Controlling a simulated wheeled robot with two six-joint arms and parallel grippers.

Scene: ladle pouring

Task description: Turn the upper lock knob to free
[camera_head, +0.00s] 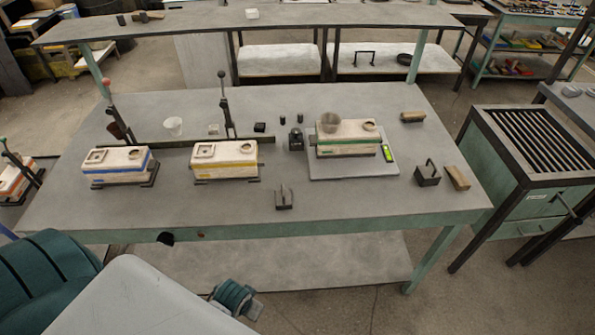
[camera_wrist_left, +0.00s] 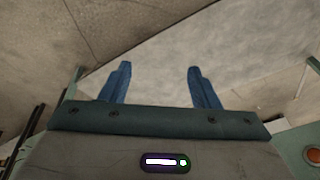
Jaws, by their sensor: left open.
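I cannot make out for certain which part is the upper lock knob. A small reddish round spot (camera_head: 201,235) sits on the table's green front edge, with a dark rounded piece (camera_head: 166,238) to its left. In the left wrist view an orange round button-like part (camera_wrist_left: 313,156) shows at the lower right, on a greenish surface. My left gripper (camera_wrist_left: 159,70) is open, its two blue fingers apart with nothing between them. I cannot pick out its fingers in the head view. My right gripper is in neither view.
The grey workbench (camera_head: 95,210) carries a blue-striped mould box (camera_head: 119,166), a yellow-striped one (camera_head: 224,160) and a green-striped one (camera_head: 347,138). A green slatted cabinet (camera_head: 530,165) stands at right. The bench's front strip is mostly clear.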

